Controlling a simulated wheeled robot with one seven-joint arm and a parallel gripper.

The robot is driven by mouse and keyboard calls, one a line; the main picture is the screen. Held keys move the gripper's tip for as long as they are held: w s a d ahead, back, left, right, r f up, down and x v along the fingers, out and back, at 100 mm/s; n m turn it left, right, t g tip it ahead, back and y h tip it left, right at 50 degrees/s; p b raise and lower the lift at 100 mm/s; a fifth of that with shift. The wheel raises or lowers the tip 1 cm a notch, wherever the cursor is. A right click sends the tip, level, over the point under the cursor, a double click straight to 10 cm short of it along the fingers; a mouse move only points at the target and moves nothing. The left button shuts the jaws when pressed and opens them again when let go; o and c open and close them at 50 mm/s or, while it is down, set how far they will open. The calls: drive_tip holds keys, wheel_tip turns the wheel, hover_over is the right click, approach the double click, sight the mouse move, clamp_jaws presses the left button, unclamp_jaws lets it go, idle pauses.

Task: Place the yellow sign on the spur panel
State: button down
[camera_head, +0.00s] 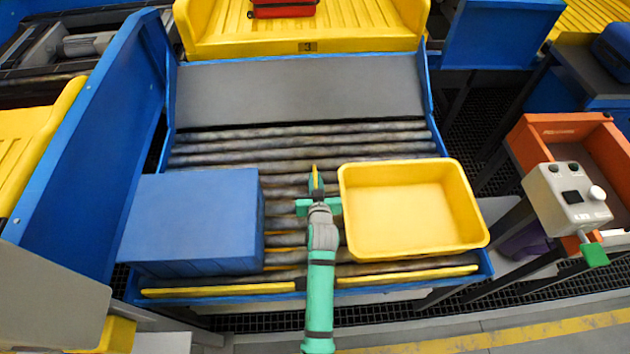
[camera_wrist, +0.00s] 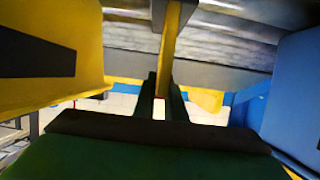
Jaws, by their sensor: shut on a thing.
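My gripper (camera_head: 318,207) is over the roller bed, between a blue box and a yellow tray. It is shut on the yellow sign (camera_head: 316,182), a narrow yellow piece that shows almost edge-on and sticks up past the fingers. In the wrist view the sign (camera_wrist: 175,35) is a yellow strip between the dark green fingers (camera_wrist: 162,100); its face is not readable. A grey control box (camera_head: 568,196) with a dark square, a white knob and a green tab stands at the right. A sloped grey plate (camera_head: 300,92) lies behind the rollers. I cannot tell for sure which is the spur panel.
The blue box (camera_head: 192,220) is close left of my gripper and the yellow tray (camera_head: 410,210), empty, is close right. A tall blue side wall (camera_head: 95,140) bounds the left. An orange bin (camera_head: 560,130) stands behind the control box. The rollers (camera_head: 300,145) behind my gripper are clear.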

drive_tip(key=shift+f, duration=0.2)
drive_tip(key=c, duration=1.8)
unclamp_jaws()
drive_tip(key=shift+w, duration=0.1)
